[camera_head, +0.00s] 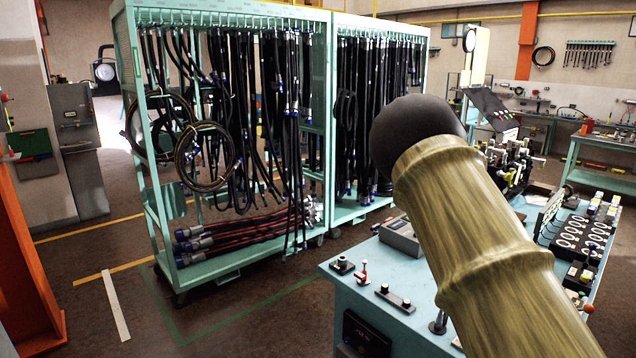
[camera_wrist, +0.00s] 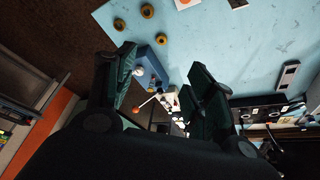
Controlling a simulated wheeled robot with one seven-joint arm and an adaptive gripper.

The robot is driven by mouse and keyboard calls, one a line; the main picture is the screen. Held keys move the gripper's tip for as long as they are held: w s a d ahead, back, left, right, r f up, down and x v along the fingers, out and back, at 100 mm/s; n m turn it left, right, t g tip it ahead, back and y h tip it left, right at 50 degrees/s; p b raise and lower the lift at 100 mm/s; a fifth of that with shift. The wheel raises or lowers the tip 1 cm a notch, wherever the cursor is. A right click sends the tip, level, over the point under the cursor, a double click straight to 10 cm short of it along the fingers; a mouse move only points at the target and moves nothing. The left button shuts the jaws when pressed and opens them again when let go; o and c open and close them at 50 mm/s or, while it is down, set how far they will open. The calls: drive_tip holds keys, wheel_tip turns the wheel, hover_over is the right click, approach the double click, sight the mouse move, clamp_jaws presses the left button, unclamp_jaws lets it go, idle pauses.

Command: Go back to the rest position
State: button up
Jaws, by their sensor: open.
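My gripper (camera_wrist: 162,98) shows in the wrist view with its two dark green fingers spread apart. It is open, and nothing is between the fingertips. Behind it, in the wrist view, are a light blue table top (camera_wrist: 220,45) and a small red-tipped lever (camera_wrist: 137,109). In the head view my arm covers the right of the middle, in front of the blue workbench (camera_head: 345,290). My gripper itself does not show in the head view.
A teal rack (camera_head: 130,130) of hanging black hoses stands at the left and middle. The bench carries a grey box (camera_head: 400,238), a small red lever (camera_head: 363,273) and black trays (camera_head: 580,240). An orange post (camera_head: 25,270) stands at the left edge. The floor (camera_head: 225,310) before the rack is clear.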

drive_tip(key=s+a+f+n+b, duration=0.1)
drive_tip(key=s+a+f+n, duration=0.15)
drive_tip(key=s+f, duration=0.75)
drive_tip(key=s+a+f+n+y+b, duration=0.1)
drive_tip(key=s+f+n+b, duration=0.15)
drive_tip(key=s+f, duration=0.7)
drive_tip(key=s+a+f+n+b, duration=0.1)
drive_tip(key=s+f+n, duration=0.25)
drive_tip(key=f, duration=1.15)
drive_tip(key=s+a+f+n+y+b, duration=0.1)
drive_tip(key=s+a+f+n, duration=0.2)
drive_tip(key=s+a, duration=0.3)
drive_tip(key=s+a+f+n+y+b, duration=0.1)
drive_tip(key=s+a+f+n, duration=0.2)
drive_tip(key=s+a, duration=0.4)
drive_tip(key=s+a+f+n+y+b, duration=0.1)
drive_tip(key=s+a+f+n, duration=0.2)
drive_tip(key=s, duration=1.3)
drive_tip(key=a+f, duration=0.1)
drive_tip(key=a, duration=0.2)
drive_tip(key=shift+a+t+y, duration=0.25)
drive_tip(key=shift+t+y, duration=0.05)
drive_tip(key=shift+y, duration=0.1)
